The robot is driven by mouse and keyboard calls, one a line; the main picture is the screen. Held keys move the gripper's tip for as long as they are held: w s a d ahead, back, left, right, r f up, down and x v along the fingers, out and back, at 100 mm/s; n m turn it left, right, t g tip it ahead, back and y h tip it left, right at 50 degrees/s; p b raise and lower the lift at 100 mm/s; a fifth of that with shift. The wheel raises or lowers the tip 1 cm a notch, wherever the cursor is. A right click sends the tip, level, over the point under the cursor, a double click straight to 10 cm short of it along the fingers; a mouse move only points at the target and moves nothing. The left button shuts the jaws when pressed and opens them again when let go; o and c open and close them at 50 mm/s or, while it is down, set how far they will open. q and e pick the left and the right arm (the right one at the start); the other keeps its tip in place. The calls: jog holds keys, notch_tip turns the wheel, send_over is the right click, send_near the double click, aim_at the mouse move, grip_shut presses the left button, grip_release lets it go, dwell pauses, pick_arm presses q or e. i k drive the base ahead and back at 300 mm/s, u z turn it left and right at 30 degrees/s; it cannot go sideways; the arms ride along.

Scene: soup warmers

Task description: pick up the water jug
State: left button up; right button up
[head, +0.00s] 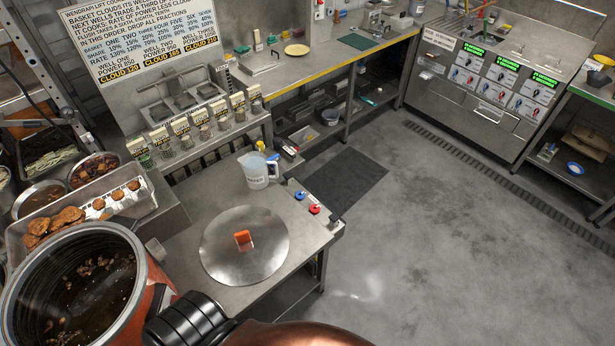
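The water jug (258,170) is a clear, whitish pitcher with a dark-lettered label and a handle on its right side. It stands upright on the steel counter (207,205), near the counter's back right edge. No fingers of either gripper show in the head view, so nothing is seen touching the jug. A black ribbed part and a copper-coloured rounded surface show at the bottom edge; I cannot tell what they belong to.
A round steel lid (222,262) with an orange handle lies in front of the jug. A large pot (150,290) of dark liquid stands lower left. Red and blue knobs (314,209) sit near the counter's right edge. Open floor (430,230) lies to the right.

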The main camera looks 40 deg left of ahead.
aim_at(252, 164)
jog(key=z, duration=0.15)
jog(key=k, duration=1.45)
jog(key=u, duration=0.05)
jog(key=i, duration=1.9)
jog(key=u, duration=2.85)
